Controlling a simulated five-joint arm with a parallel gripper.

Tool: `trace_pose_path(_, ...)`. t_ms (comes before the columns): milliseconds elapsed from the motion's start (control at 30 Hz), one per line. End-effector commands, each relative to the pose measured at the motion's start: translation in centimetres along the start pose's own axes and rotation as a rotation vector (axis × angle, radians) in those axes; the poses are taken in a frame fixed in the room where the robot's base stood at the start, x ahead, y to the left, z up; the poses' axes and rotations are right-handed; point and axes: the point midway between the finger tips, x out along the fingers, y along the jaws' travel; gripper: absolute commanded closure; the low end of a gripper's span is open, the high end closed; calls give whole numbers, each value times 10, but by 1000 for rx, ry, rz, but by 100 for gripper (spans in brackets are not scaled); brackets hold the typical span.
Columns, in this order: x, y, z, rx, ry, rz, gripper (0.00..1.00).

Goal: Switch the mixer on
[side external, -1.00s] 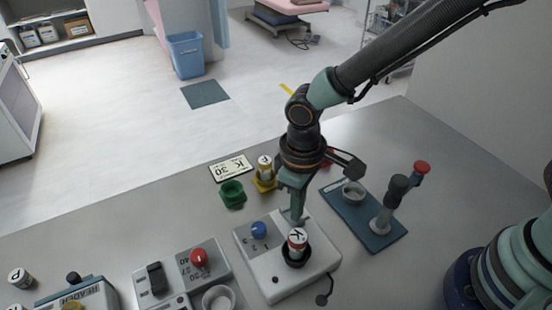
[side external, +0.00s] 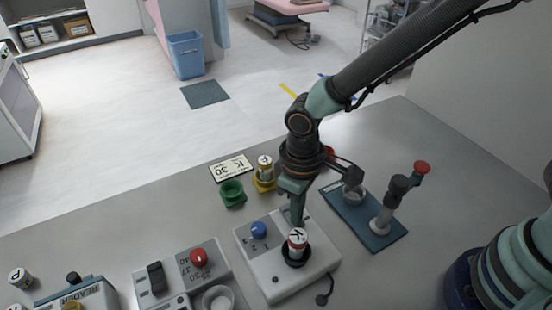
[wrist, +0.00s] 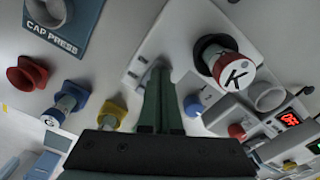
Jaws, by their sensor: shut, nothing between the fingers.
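The mixer (side external: 316,270) is a white box on the grey table. It has a blue knob (side external: 258,230) marked 1 and 2 on its top. A vial marked K (side external: 298,239) with a red band stands in its black cup (side external: 298,257); the vial also shows in the wrist view (wrist: 236,72). My gripper (side external: 297,221) is shut and empty, pointing down over the mixer, just behind the vial and right of the knob. In the wrist view its closed fingertips (wrist: 160,68) are over the white top; I cannot tell if they touch it.
Left of the mixer is a grey device with a red knob (side external: 199,257) and a black switch (side external: 156,278); an OFF display (wrist: 290,120) shows in the wrist view. A blue press (side external: 375,232) stands right.

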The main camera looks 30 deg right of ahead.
Motion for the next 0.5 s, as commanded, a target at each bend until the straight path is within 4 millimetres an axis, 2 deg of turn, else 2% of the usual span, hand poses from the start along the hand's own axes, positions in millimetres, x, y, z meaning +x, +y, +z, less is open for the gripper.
trace_pose_path(200, -1, 0, 0, 0, 1, 0, 100)
trace_pose_path(500, -22, 0, -1, 0, 3, 0, 100)
